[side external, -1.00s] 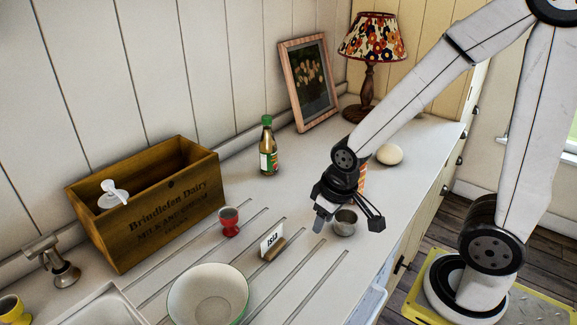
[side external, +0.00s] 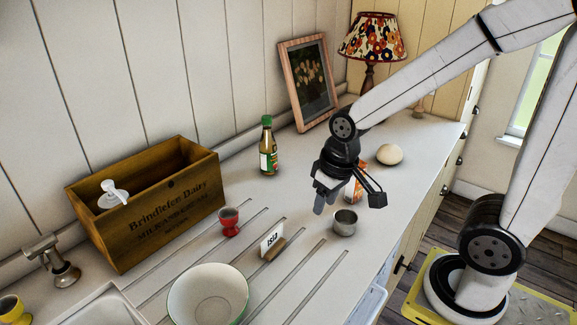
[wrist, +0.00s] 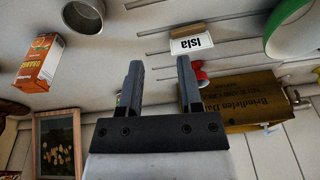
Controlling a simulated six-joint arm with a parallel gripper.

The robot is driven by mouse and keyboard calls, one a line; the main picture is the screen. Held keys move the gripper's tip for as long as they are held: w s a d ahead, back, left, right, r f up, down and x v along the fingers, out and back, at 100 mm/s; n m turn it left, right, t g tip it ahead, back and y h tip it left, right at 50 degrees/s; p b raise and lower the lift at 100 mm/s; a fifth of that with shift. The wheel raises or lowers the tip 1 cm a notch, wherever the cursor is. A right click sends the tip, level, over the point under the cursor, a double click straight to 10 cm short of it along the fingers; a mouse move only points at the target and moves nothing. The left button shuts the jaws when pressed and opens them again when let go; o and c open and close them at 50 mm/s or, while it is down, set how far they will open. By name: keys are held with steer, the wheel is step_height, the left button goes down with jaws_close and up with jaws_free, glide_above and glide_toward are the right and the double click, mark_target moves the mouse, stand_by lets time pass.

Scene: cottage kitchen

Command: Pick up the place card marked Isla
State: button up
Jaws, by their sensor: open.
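The place card marked Isla (side external: 271,239) is white and stands upright in a small wooden holder (side external: 276,249) on the grooved white counter. It also shows in the wrist view, where the card (wrist: 191,43) lies beyond my fingertips, to the right. My gripper (side external: 322,203) is open and empty above the counter, to the right of the card and higher than it. In the wrist view its two fingers (wrist: 160,72) are apart with nothing between them but counter.
A red egg cup (side external: 229,222) and a bowl (side external: 207,296) flank the card. A metal cup (side external: 344,222) and an orange carton (side external: 355,185) stand by my gripper. A wooden crate (side external: 150,218), a green-capped bottle (side external: 268,150) and an egg-shaped object (side external: 389,155) are farther off.

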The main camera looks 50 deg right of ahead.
mark_target(272, 233)
steer(key=w+d+m+g+y, duration=0.3)
steer(key=w+m+y, duration=0.9)
steer(key=m, duration=0.5)
steer(key=shift+n+y, duration=0.3)
steer(key=shift+y, duration=0.3)
steer(key=f, duration=0.6)
steer(key=s+f, duration=0.1)
steer(key=f, duration=0.2)
steer(key=shift+a+f, duration=0.2)
steer(key=shift+a, duration=0.1)
steer(key=shift+x, duration=1.3)
steer(key=shift+s+a, duration=0.1)
steer(key=shift+x, duration=2.5)
